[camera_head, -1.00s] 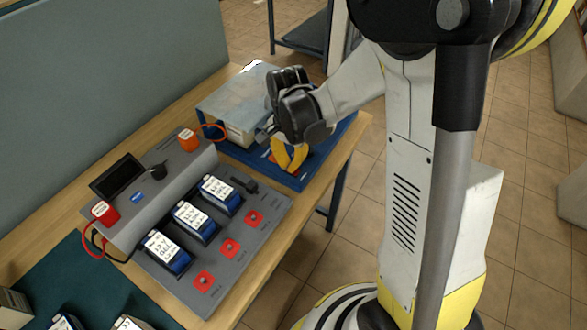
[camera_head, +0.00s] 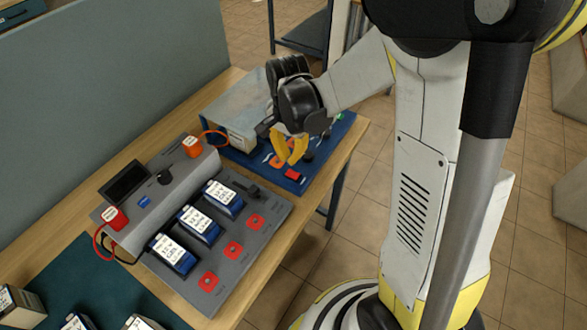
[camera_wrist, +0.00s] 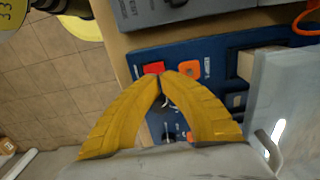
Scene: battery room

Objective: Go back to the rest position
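My gripper (camera_head: 291,160) has curved yellow fingers and hangs above the blue panel (camera_head: 242,156) at the far right end of the bench. In the wrist view my gripper (camera_wrist: 161,75) has its two fingertips together, with nothing visible held between them. Below the tips, the blue panel (camera_wrist: 215,45) carries a red square (camera_wrist: 153,67) and an orange part (camera_wrist: 189,69). The fingers appear clear of the panel.
A grey box (camera_head: 240,108) stands on the blue panel close beside my gripper. A grey charging station (camera_head: 222,270) holds several labelled batteries, such as one battery (camera_head: 223,197). A partition (camera_head: 110,85) backs the bench. Tiled floor (camera_head: 350,215) is open at right.

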